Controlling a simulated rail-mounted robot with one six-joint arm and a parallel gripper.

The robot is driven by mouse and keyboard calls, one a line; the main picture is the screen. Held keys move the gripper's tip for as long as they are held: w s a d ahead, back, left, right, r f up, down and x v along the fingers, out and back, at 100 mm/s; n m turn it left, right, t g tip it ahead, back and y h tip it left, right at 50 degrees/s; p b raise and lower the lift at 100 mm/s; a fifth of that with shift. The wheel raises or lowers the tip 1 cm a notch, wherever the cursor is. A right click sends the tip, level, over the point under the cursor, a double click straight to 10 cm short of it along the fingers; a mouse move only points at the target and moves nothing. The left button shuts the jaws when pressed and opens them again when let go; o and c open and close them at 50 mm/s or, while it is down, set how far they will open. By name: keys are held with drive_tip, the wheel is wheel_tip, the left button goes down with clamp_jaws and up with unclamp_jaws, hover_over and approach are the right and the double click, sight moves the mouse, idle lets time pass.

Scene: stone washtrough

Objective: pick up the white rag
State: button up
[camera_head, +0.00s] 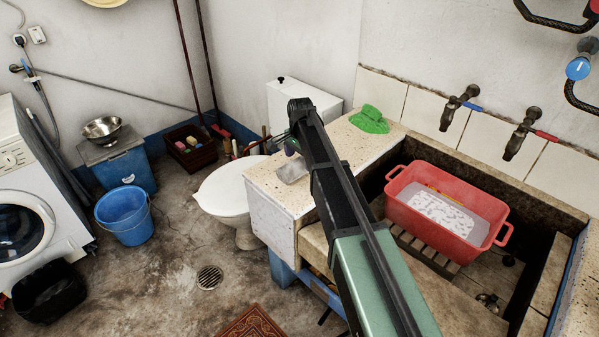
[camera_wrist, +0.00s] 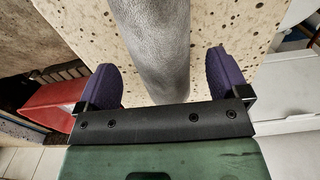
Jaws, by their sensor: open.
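A pale grey-white rag (camera_head: 292,170) lies on the speckled stone counter, near its left end, partly hidden by my arm. In the wrist view the rag (camera_wrist: 160,35) looks grey and rolled or bunched lengthwise, running from the top edge down between my fingers. My gripper (camera_wrist: 162,76) is open, with one purple finger on each side of the rag and a gap on both sides. In the head view my gripper (camera_head: 291,146) is mostly hidden behind my own arm, over the counter. I cannot tell its exact height above the stone.
A green cloth (camera_head: 369,120) lies farther back on the counter (camera_head: 350,150). A red tub (camera_head: 398,207) of sudsy water stands in the trough at right, under two taps (camera_head: 522,135). A white toilet (camera_head: 226,188) stands left of the counter.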

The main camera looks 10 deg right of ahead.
sight(300, 167)
wheel_tip(300, 167, down, 5)
drive_tip(key=b, duration=0.3)
drive_tip(key=shift+w+a+r, duration=0.1)
drive_tip(key=shift+a, duration=0.05)
drive_tip(key=shift+r, duration=0.25)
drive_tip(key=c, duration=1.1)
